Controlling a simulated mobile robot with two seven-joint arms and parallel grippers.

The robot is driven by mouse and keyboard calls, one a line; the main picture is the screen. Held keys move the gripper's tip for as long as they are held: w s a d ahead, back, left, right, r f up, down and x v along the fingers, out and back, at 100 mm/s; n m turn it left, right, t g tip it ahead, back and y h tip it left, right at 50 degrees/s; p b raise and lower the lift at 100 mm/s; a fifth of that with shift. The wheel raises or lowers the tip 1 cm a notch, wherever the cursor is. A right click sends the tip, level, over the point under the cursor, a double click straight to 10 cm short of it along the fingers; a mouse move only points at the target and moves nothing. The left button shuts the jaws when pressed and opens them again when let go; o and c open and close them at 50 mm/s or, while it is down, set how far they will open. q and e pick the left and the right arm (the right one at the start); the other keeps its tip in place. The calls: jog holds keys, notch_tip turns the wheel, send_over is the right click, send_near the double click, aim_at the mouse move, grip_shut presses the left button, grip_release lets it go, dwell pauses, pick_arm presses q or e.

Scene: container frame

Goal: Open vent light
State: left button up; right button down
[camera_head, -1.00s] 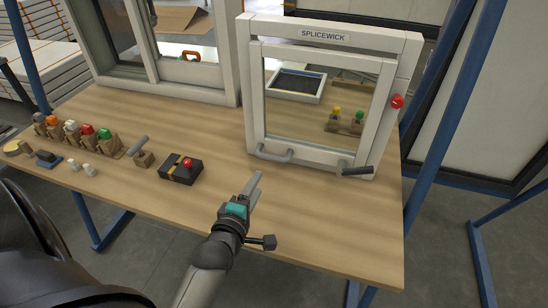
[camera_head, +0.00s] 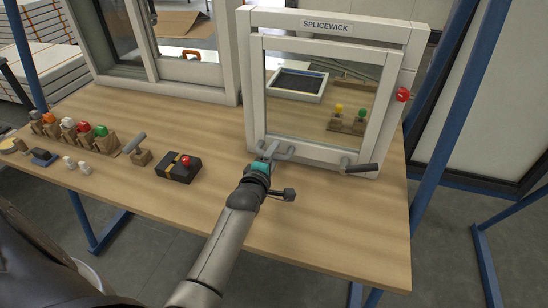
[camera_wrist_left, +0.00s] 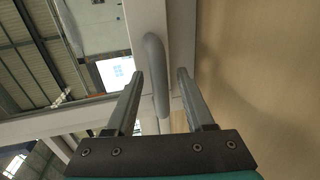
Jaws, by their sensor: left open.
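The vent light is a white-framed glass sash (camera_head: 257,95) inside a white outer frame (camera_head: 242,75) labelled SPLICEWICK, standing on the wooden bench. The sash looks closed. A grey bar handle (camera_head: 290,152) sits at its lower left, and a dark lever (camera_head: 361,168) on a grey mount sits at its lower right. My left gripper (camera_head: 272,150) is open at the bar handle. In the left wrist view the handle (camera_wrist_left: 156,75) runs between the open fingers (camera_wrist_left: 160,74), nearer the left one; I cannot tell whether they touch it. My right gripper is not in view.
A red knob (camera_head: 403,95) is on the frame's right side. A black box with a red button (camera_head: 180,167), a lever block (camera_head: 138,150) and several coloured buttons (camera_head: 68,125) stand to the left on the bench (camera_head: 170,215). Another window (camera_head: 227,60) stands behind them.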

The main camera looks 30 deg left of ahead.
pick_arm(q)
jog(key=shift+w, duration=0.2)
grip_shut()
dwell(0.4)
dwell(1.0)
